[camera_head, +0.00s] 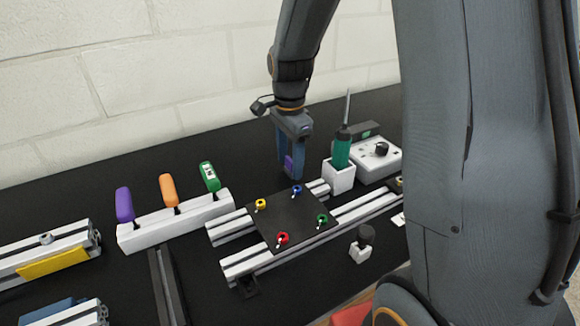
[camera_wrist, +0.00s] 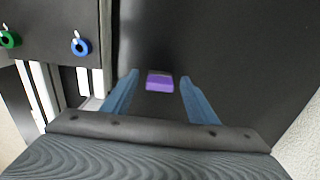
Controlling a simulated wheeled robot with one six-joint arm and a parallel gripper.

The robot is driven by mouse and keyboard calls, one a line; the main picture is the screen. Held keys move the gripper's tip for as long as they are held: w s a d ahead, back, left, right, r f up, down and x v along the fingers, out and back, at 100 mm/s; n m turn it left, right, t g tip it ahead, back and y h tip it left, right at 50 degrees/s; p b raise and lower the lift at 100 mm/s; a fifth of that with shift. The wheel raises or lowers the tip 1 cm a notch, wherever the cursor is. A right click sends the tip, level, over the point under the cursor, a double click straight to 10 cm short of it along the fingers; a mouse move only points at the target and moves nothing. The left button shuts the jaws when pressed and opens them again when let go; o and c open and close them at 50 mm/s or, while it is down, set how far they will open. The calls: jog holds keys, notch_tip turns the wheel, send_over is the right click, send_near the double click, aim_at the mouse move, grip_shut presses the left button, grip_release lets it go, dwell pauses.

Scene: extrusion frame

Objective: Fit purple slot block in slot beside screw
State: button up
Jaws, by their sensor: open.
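The purple slot block (camera_wrist: 160,82) lies in the wrist view between the two blue fingers of my gripper (camera_head: 289,172), with a gap on each side. In the head view a bit of purple (camera_head: 288,162) shows at the fingers, mostly hidden by them. My gripper is open and points down behind the black plate (camera_head: 290,217). The plate carries yellow, blue, green and red ringed screws; the blue one (camera_head: 297,189) is nearest my gripper and also shows in the wrist view (camera_wrist: 80,46). Grooved aluminium rails (camera_head: 355,212) run under the plate. I cannot tell which slot is meant.
A white holder (camera_head: 340,177) with a green screwdriver (camera_head: 342,148) and a white box with a black knob (camera_head: 378,157) stand right of my gripper. A white rack (camera_head: 178,222) with purple, orange and green handles stands left. More rails (camera_head: 40,258) lie far left.

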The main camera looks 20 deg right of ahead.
jog(key=c, duration=1.2)
jog(key=shift+c, duration=0.2)
jog(key=shift+r, duration=0.15)
